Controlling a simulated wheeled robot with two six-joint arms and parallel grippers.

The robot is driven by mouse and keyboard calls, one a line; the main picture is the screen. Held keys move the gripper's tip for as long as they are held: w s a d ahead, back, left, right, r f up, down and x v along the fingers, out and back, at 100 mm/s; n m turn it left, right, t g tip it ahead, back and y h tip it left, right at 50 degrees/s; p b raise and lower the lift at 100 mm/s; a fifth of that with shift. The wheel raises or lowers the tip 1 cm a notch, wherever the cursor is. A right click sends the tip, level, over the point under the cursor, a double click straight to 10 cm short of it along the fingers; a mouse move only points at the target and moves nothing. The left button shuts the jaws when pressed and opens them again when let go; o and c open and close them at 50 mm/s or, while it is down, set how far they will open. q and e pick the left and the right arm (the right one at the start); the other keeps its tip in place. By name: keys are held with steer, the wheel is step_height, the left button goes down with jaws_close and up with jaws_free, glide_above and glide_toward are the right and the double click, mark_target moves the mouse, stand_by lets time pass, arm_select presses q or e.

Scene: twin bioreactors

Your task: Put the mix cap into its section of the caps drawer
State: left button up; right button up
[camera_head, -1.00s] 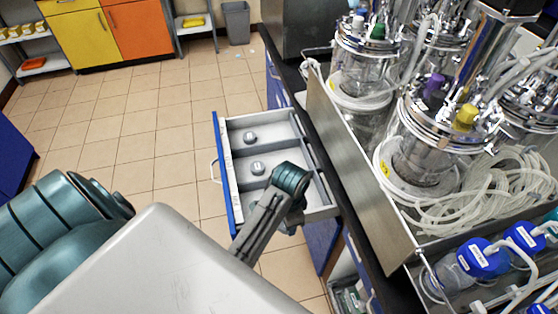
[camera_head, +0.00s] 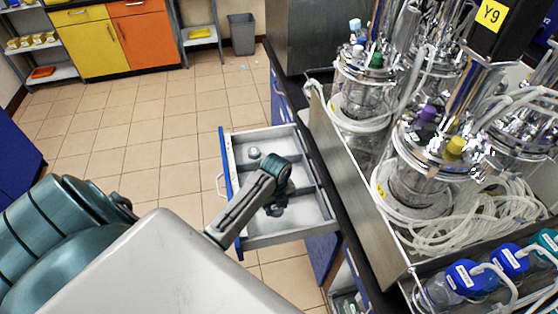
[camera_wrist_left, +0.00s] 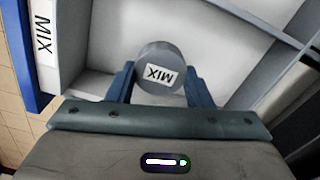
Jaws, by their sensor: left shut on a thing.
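The mix cap (camera_wrist_left: 158,70) is a grey round cap with a MIX label, seen in the left wrist view. My left gripper (camera_wrist_left: 160,85) is shut on it, one blue finger on each side. The open caps drawer (camera_head: 310,208) shows in the head view, with my left gripper (camera_head: 275,208) at its near section. A MIX label (camera_wrist_left: 43,32) on the drawer front lies beside the pale section under the cap. Whether the cap touches the floor I cannot tell. In the head view my arm hides most of the cap. My right gripper is not in view.
Another grey cap (camera_head: 254,152) sits in the far section of the drawer. Grey dividers (camera_wrist_left: 258,22) separate the sections. The black bench edge (camera_head: 322,170) and a steel tray wall (camera_head: 350,180) stand right of the drawer. Tiled floor (camera_head: 140,150) is free to the left.

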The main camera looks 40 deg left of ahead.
mark_target(277, 221)
arm_select(q)
step_height(277, 221, down, 2)
step_height(277, 221, down, 3)
steer(key=shift+f+p, duration=0.15)
steer(key=shift+p, duration=0.35)
steer(key=shift+f, duration=0.35)
steer(key=shift+f, duration=0.15)
steer(key=o, duration=1)
